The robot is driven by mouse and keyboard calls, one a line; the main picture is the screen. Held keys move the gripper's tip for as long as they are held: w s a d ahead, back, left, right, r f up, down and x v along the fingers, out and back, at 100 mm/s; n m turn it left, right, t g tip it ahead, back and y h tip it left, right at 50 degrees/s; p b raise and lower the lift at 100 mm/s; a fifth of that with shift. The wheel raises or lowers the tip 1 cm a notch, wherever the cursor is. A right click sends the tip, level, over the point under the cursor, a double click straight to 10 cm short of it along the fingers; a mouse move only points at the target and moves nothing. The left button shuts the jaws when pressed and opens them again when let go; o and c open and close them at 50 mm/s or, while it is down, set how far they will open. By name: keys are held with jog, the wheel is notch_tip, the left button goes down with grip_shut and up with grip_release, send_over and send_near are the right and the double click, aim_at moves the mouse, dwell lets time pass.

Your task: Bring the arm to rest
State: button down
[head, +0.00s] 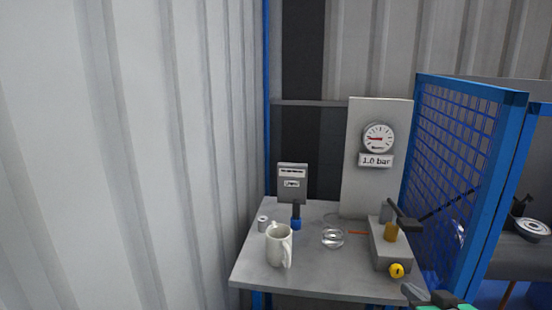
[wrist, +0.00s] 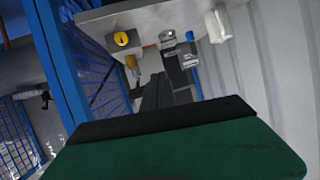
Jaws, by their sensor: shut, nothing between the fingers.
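My gripper (head: 440,299) shows only in part at the bottom right edge of the head view, as dark and green pieces in front of the table's right front corner. In the wrist view my gripper (wrist: 180,122) fills the lower part as a green surface with a black edge. It is shut and holds nothing. It is apart from the things on the table. The rest of my arm is out of the head view.
A gauge panel (head: 366,190) stands behind. Blue mesh fencing (head: 452,160) is close on the right; a corrugated wall (head: 130,150) is left.

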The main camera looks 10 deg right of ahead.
jog(key=a+f+n+g+y, duration=0.2)
jog(key=a+f+g, duration=0.4)
jog(key=a+f, duration=0.5)
jog(key=s+a+f+g+h, duration=0.25)
jog(key=s+a+g, duration=0.35)
jog(key=s+a, duration=0.3)
notch_tip(320, 180, up, 9)
jog(key=w+t+p, duration=0.1)
jog(key=w+p, duration=0.1)
jog(key=p, duration=0.3)
jog(key=shift+w+d+y+p, duration=0.3)
jog(key=shift+w+d+y, duration=0.05)
jog(key=shift+w+y, duration=0.1)
